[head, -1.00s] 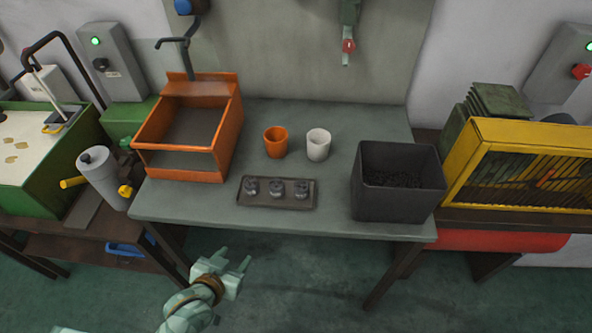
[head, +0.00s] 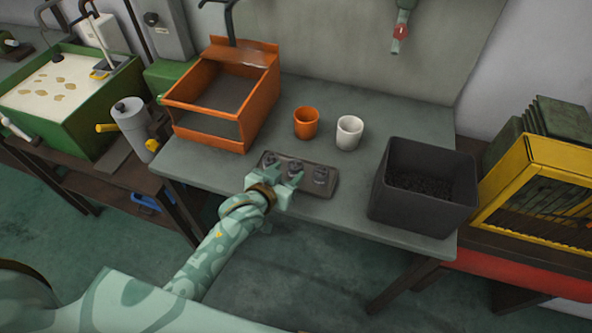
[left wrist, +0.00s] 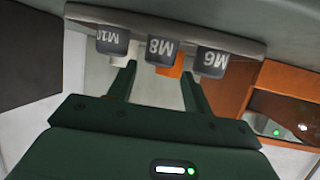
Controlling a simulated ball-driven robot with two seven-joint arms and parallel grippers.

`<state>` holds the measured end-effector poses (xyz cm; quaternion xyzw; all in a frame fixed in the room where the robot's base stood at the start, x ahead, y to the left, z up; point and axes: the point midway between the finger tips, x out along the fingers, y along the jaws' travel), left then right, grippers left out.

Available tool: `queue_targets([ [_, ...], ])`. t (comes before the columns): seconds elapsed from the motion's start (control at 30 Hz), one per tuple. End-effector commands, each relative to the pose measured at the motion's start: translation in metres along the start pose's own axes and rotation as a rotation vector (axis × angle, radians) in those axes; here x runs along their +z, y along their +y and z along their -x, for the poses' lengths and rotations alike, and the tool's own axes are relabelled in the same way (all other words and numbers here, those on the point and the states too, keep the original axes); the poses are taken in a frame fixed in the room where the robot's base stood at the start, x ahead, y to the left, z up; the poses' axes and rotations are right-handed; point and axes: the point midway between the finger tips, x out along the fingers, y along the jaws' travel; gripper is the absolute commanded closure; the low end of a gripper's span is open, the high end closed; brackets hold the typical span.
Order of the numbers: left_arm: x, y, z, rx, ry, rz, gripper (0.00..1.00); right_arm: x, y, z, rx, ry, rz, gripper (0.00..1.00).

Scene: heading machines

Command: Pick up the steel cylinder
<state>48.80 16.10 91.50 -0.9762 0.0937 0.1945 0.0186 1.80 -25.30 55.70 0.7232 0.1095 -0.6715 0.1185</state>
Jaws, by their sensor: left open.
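Three small dark grey metal cylinders stand in a row on a brown tray (head: 332,182) on the table: a left one (head: 268,160), a middle one (head: 293,166) and a right one (head: 320,175). In the left wrist view they are marked M10 (left wrist: 112,43), M8 (left wrist: 161,50) and M6 (left wrist: 211,60). I cannot tell which is meant by the steel cylinder. My left gripper (head: 283,178) is at the tray's front edge, open and empty. In the left wrist view its fingers (left wrist: 159,72) point toward M8, which lines up with the gap. My right gripper is not in view.
Behind the tray stand an orange cup (head: 306,123) and a white cup (head: 349,132). An orange open-topped box (head: 208,126) is at the left, a dark bin (head: 422,205) at the right. A grey canister with yellow handles (head: 131,120) stands further left.

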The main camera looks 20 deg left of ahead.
Motion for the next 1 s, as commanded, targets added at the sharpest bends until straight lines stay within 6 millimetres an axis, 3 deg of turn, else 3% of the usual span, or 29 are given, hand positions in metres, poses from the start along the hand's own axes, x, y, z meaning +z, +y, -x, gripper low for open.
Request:
queue_targets([
  [0.3,0.005,0.002,-0.046,0.001,0.001,0.000,0.50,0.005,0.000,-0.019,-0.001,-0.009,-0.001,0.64],
  [0.6,0.003,0.002,-0.051,0.001,0.000,-0.001,0.50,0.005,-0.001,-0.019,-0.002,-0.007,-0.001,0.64],
  [0.77,0.003,0.002,-0.051,0.001,0.000,0.000,0.93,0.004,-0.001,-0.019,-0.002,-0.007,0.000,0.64],
  [1.0,0.002,0.002,-0.051,0.001,0.002,0.000,0.92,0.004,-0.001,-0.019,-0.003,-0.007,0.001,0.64],
])
